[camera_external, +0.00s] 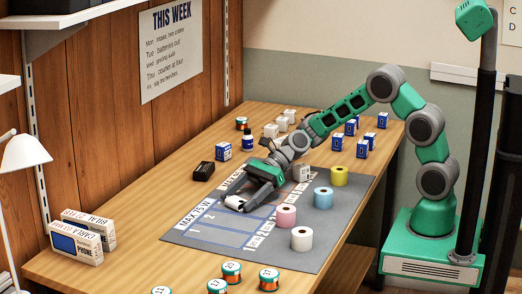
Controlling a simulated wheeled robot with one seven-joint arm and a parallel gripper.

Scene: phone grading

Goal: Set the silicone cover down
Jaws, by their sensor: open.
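My gripper (240,195) is low over the grey mat (193,236), its fingers apart and pointing down to the left. A small white piece (235,203) lies at the fingertips, on or just above the mat. It may be the silicone cover, but it is too small to tell for sure. The fingers partly hide it, and I cannot tell whether they touch it. The mat has blue-lined boxes and white printed labels.
Pink (286,216), blue, yellow and white rolls stand along the mat's right side. A black block (202,171) and several small blue-and-white boxes stand farther back. Two phone boxes (77,243) stand at the left. Several green-and-orange tins (231,272) are at the front edge.

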